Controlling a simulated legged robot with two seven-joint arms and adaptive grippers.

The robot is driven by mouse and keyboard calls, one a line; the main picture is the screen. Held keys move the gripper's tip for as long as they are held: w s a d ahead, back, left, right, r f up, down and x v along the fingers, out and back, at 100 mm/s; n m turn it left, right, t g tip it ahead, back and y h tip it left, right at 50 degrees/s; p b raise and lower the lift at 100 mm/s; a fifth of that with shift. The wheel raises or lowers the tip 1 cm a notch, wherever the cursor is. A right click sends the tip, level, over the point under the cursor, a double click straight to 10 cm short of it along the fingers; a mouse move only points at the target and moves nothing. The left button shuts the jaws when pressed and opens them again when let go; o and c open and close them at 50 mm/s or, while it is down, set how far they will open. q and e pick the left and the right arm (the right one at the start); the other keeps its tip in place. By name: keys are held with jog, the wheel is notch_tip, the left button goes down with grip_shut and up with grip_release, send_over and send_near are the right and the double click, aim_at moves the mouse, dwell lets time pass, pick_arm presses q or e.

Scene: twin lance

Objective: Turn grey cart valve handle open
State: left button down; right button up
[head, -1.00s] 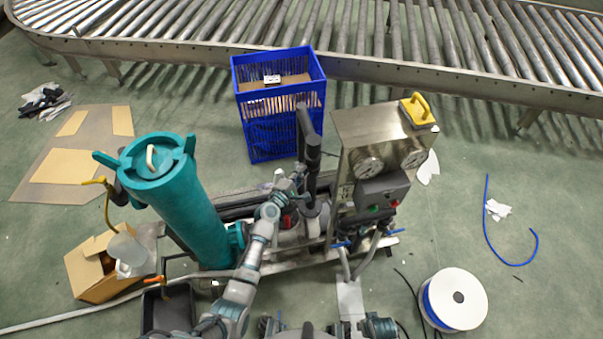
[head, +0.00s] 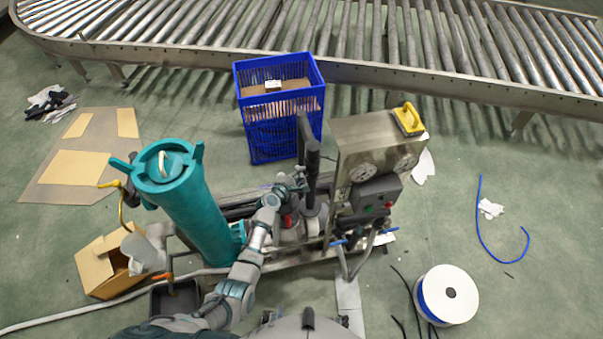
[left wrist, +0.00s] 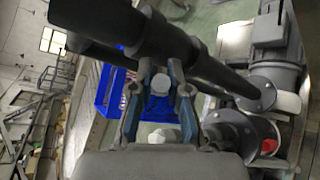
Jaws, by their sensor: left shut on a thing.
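The cart (head: 290,262) stands in the middle of the head view, with a teal filter vessel (head: 198,215) at its left and a metal gauge box (head: 375,137) at its right. My left arm reaches up to the dark grey pipework (head: 312,160) between them. My left gripper (head: 297,182) is at this pipework. In the left wrist view, its fingers (left wrist: 160,95) are shut on a small grey round-ended piece (left wrist: 160,83), which looks like the valve handle, just under the thick dark pipe (left wrist: 130,25). The rest of the handle is hidden. My right gripper is not in view.
A blue crate (head: 279,75) stands behind the cart, before a roller conveyor (head: 345,66). A cardboard box (head: 100,266) and black bin (head: 177,300) lie at left. A cable spool (head: 448,296) is at right. Blue-handled small valves (head: 338,243) sit low under the gauge box.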

pick_arm(q)
jog(key=shift+a+f, duration=0.25)
jog(key=shift+a, duration=0.15)
jog(key=c, duration=1.1)
grip_release()
jog(key=shift+a+r, duration=0.1)
jog(key=shift+a, duration=0.1)
jog(key=shift+s+d, duration=0.1)
jog(key=v, duration=1.2)
